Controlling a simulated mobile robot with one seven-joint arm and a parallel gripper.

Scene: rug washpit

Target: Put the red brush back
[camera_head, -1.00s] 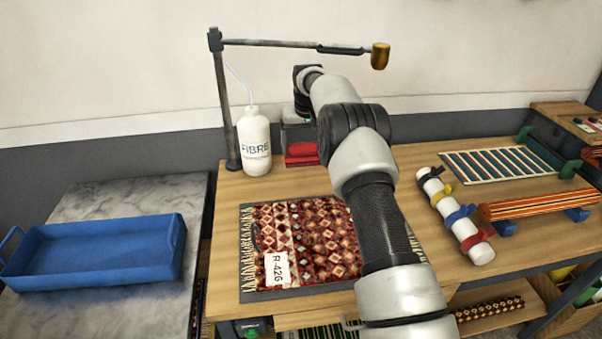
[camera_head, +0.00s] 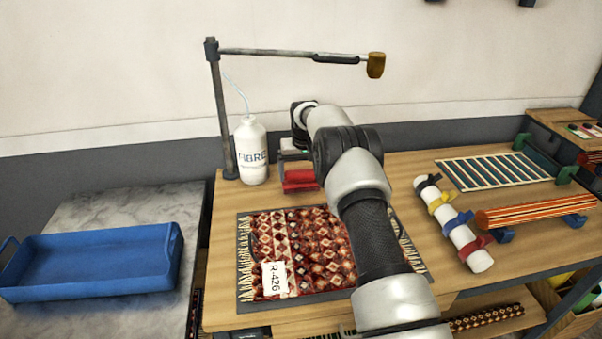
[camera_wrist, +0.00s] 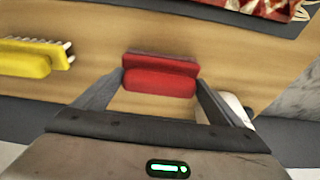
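The red brush (camera_wrist: 160,78) is between the two fingertips of my gripper (camera_wrist: 160,85) in the wrist view, with a finger against each end. In the head view the brush (camera_head: 301,181) shows below my gripper (camera_head: 297,164), just right of the white bottle. I cannot tell whether its underside touches the bench. A yellow brush (camera_wrist: 28,58) with white bristles lies to one side in the wrist view; my arm hides that spot in the head view.
A white FIBRE bottle (camera_head: 252,152) and a post with a swing arm (camera_head: 222,110) stand close on the left. A patterned rug (camera_head: 305,240) lies in front. A banded white roll (camera_head: 455,225) lies right. A blue tray (camera_head: 90,262) is on the marble table.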

